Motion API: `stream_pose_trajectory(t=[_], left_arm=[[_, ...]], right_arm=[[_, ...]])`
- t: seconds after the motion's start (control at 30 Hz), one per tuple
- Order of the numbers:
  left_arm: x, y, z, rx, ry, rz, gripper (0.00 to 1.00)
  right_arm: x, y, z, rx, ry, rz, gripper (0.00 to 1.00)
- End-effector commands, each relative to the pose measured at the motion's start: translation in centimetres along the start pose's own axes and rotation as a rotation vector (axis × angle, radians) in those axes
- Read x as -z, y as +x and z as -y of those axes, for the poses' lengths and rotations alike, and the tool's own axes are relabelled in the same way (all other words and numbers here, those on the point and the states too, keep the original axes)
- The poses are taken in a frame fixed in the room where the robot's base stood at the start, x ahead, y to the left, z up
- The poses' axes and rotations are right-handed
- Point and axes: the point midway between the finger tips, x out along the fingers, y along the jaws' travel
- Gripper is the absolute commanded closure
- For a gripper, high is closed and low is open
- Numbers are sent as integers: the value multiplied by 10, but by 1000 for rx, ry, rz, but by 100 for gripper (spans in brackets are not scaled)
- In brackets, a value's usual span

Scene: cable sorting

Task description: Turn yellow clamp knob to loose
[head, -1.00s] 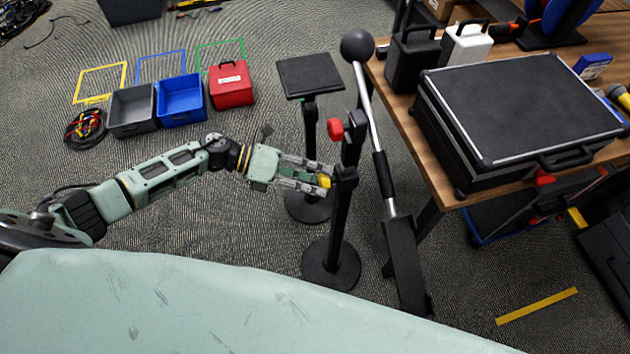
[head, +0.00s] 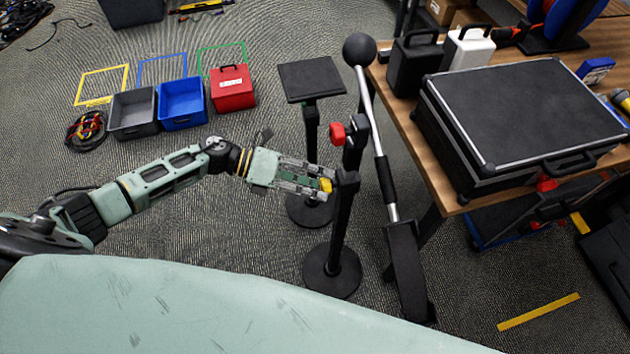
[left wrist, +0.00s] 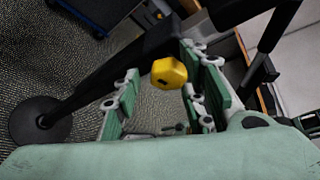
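The yellow clamp knob (head: 326,185) sits on the side of a black upright stand (head: 340,225) in the head view. It also shows as a faceted yellow knob (left wrist: 168,73) near the middle of the left wrist view. My left gripper (head: 322,186) reaches in from the left, its fingertips on either side of the knob. In the left wrist view its green-padded fingers (left wrist: 162,85) are apart. A gap shows on the knob's left, and the right finger is close to it; contact there cannot be told. My right gripper is not in view.
A red knob (head: 337,134) is higher on the stand assembly. A ball-ended boom (head: 376,140) slants close to its right. A wooden table (head: 452,200) with a black case (head: 520,110) stands right. A gray bin (head: 132,112), blue bin (head: 182,103) and red box (head: 232,88) are on the floor.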

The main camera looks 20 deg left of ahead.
Motion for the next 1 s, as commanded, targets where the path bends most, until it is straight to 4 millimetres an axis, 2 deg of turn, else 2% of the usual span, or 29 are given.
stream_pose_trajectory(t=[0.17, 0.5, 0.63, 0.8, 1.0], left_arm=[[0, -13, 0, -1, -1, 0, 61], [1, -83, -2, -4, -2, -1, 61], [0, -104, -2, -3, -3, -1, 61], [0, -118, -2, -2, -1, 0, 61], [0, -121, -1, -1, -1, 0, 61]], right_arm=[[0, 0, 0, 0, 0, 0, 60], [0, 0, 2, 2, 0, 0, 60], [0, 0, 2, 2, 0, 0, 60], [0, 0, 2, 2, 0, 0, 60], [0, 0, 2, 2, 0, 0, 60]])
